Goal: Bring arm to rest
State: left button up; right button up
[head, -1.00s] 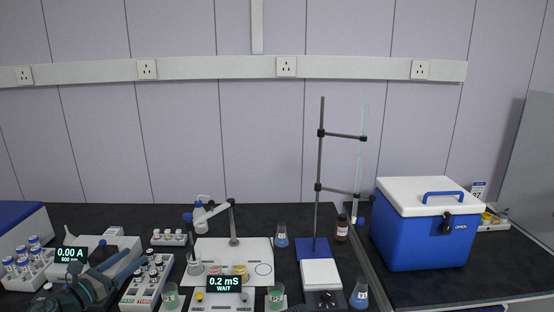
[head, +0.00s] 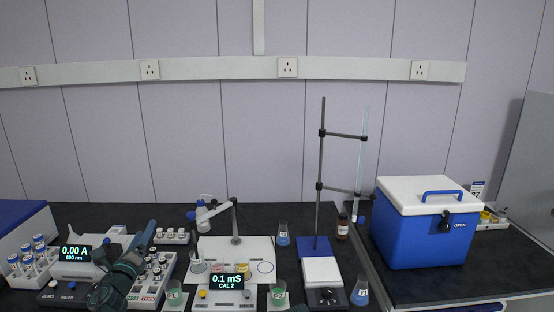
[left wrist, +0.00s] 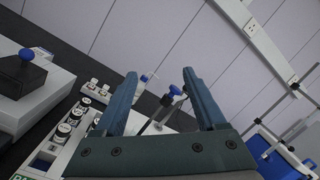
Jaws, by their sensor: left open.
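My left gripper (head: 146,240) rises from the bottom left in the head view, above the white vial rack (head: 154,284) and beside the photometer (head: 88,262), whose display reads 0.00 A. In the left wrist view its two blue fingers (left wrist: 158,88) stand wide apart with nothing between them. Behind them show the blue-capped probe and its arm. The vial rack (left wrist: 62,140) lies to the left of the fingers there.
The conductivity meter (head: 228,282) reads 0.1 mS, CAL 2. Small beakers (head: 174,294) stand beside it. A burette stand (head: 320,180) rises at the centre right, and a blue cooler (head: 422,235) stands closed on the right. A vial rack (head: 24,262) is at far left.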

pick_arm(q)
jog(key=s+d+f+n+g+y, duration=0.1)
jog(key=d+f+n+g, duration=0.2)
jog(key=d+f+n, duration=0.1)
jog(key=s+d+f+n+g+y, duration=0.1)
jog(key=d+f+n+g+y, duration=0.1)
jog(key=d+f+n, duration=0.3)
jog(key=s+d+f+n+g+y, duration=0.1)
jog(key=d+f+n+g, duration=0.3)
jog(key=n, duration=0.5)
jog(key=shift+s+d+f+g+y+p, duration=0.15)
jog(key=shift+s+d+f+g, duration=0.1)
jog(key=shift+f, duration=0.3)
jog(key=shift+s+d+f+g+y+p, duration=0.1)
jog(key=shift+s+f+g+y+p, duration=0.1)
jog(key=shift+f, duration=0.3)
jog(key=s+d+f+n+g+h, duration=0.2)
jog(key=s+d+f+g, duration=0.2)
jog(key=s+d, duration=0.5)
jog(key=s+d+f+n+g+h, duration=0.2)
jog(key=s+d+f+g, duration=0.3)
jog(key=s+d, duration=0.4)
jog(key=s+n+g, duration=0.1)
jog(key=s, duration=0.2)
jog(key=shift+s+d+f+n, duration=0.15)
jog(key=shift+s+d+n, duration=0.15)
jog(key=shift+s+d, duration=0.05)
